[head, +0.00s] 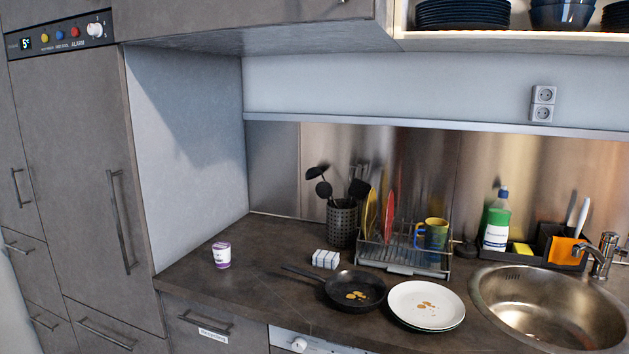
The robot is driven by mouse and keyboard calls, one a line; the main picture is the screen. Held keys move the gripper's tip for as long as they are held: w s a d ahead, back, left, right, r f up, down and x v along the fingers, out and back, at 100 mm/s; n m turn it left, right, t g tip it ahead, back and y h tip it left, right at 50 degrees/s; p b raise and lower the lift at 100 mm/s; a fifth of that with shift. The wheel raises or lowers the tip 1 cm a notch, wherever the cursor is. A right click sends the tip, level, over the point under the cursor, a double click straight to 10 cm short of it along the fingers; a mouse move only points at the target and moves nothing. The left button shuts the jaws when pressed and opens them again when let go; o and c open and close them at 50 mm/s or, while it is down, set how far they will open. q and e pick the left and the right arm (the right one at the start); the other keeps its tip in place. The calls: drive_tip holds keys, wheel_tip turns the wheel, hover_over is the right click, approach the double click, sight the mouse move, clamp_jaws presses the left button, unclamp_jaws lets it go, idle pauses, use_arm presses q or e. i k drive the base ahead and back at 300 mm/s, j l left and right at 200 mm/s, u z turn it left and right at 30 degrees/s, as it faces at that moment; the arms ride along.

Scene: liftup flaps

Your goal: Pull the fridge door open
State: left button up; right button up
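The fridge door (80,150) is a tall dark grey-brown panel at the left of the head view. It looks shut, flush with the cabinet front. Its long vertical metal handle (122,222) is on the door's right side. A control panel (60,38) with a small lit display, coloured buttons and a white knob is above the door. Neither of my grippers is in view, so nothing is seen touching the handle.
A dark worktop (240,285) starts right of the fridge. It carries a small cup (221,255), a frying pan (355,291), plates (427,304) and a dish rack (405,262). A sink (550,310) is at right. A drawer (100,325) is below the door.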

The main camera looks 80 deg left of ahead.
sight(73, 109)
drive_tip(key=u, duration=3.85)
